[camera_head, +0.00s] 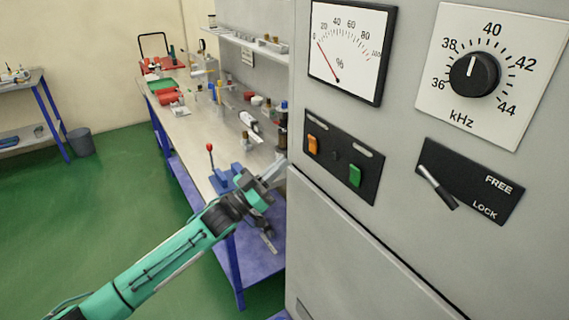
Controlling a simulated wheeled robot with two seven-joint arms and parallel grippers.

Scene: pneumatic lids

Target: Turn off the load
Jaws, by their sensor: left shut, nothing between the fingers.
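A grey cabinet (400,130) fills the right side. Its black switch panel (336,158) carries an orange rocker (312,144) at left and a green rocker (355,176) at right. A percent gauge (348,50) above has its needle near 0. A kHz dial (473,75) is at the upper right. A lever (436,187) on the FREE/LOCK plate (490,186) slants down to the right. My left gripper (275,172) is shut and empty, beside the cabinet's left edge, apart from the rockers. My right gripper is not in view.
A long workbench (190,125) with tools, bottles and trays runs back behind my left arm. A red-knobbed lever tool (211,160) stands on its near end. A second bench (30,90) and a grey bin (80,142) are at left. The green floor is clear.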

